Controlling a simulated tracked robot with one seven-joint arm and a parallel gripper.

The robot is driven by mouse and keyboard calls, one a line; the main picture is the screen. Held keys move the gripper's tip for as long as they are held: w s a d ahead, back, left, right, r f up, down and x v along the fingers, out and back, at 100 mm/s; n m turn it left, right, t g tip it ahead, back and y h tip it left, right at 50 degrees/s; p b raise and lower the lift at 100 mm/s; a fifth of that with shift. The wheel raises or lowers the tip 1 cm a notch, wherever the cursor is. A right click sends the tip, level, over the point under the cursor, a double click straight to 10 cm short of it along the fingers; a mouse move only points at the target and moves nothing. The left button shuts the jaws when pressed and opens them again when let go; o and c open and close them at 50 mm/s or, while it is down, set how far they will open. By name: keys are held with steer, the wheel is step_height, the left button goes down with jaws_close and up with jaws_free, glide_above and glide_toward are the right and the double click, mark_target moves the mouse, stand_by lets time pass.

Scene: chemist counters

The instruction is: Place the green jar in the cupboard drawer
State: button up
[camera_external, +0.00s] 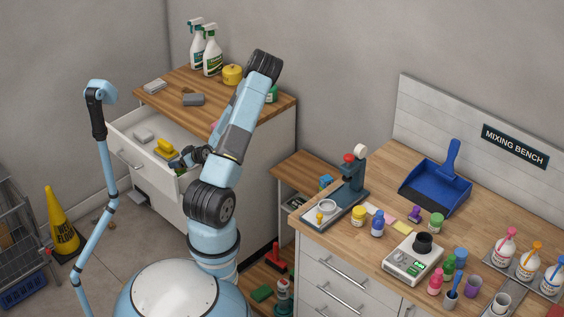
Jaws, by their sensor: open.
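The cupboard drawer (124,155) is pulled open below the wooden cupboard top. A pale grey block (143,135) and a yellow object (165,149) lie in it. My gripper (180,160) is open over the right end of the drawer, close to the yellow object; its fingers are small and dark. A green jar-like item (272,94) stands on the cupboard top at the right, partly hidden behind my arm. I cannot tell which one the task means.
The cupboard top holds spray bottles (212,52), a yellow container (232,75), and grey blocks (193,99). The mixing bench at right holds a scale (408,265), several small bottles and a blue dustpan (436,185). A wet-floor cone (62,225) stands at left.

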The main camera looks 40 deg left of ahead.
steer(key=v, duration=1)
